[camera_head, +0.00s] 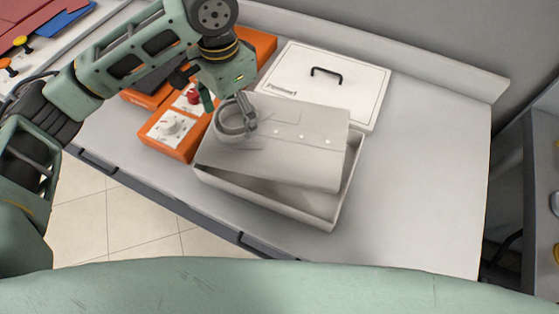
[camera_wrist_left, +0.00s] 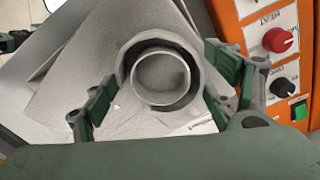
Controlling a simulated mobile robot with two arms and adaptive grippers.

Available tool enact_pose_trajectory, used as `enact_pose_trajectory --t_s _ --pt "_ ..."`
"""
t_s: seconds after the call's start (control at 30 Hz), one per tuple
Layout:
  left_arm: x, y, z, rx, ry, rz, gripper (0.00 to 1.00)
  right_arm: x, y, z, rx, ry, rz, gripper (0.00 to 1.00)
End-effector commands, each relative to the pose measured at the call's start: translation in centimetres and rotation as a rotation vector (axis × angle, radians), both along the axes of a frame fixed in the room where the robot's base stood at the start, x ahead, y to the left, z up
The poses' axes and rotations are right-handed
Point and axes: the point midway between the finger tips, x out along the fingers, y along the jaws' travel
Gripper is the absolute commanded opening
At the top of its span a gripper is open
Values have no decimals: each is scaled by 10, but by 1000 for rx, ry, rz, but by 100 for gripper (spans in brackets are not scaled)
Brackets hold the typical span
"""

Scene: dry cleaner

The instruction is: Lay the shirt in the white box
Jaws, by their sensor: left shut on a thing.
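The folded grey-white shirt (camera_head: 290,140) lies slanted over the open white box (camera_head: 270,206) in the head view, its collar end toward the left gripper. The box's near wall and part of its inside show below the shirt. My left gripper (camera_head: 237,118) is at the round collar. In the left wrist view, the gripper (camera_wrist_left: 160,98) is shut on the shirt, with its fingers on either side of the collar ring (camera_wrist_left: 163,60). I cannot tell how much of the shirt rests on the box rim. My right gripper is not in view.
A white lid (camera_head: 345,85) with a black handle lies behind the box. An orange machine with knobs (camera_head: 172,128) stands left of the box; its red knob (camera_wrist_left: 277,40) shows in the left wrist view. The grey counter (camera_head: 425,170) is clear on the right.

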Motion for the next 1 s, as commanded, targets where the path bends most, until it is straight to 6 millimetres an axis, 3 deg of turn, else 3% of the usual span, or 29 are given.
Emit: enact_pose_trajectory --t_s 0.27,0.83,1.0 --pt "18 -18 -6 9 4 -196 29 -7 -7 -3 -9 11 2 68" --pt "18 -18 -87 11 5 -204 29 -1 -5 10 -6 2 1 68" --pt "18 -18 -100 9 1 -204 29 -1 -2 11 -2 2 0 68"
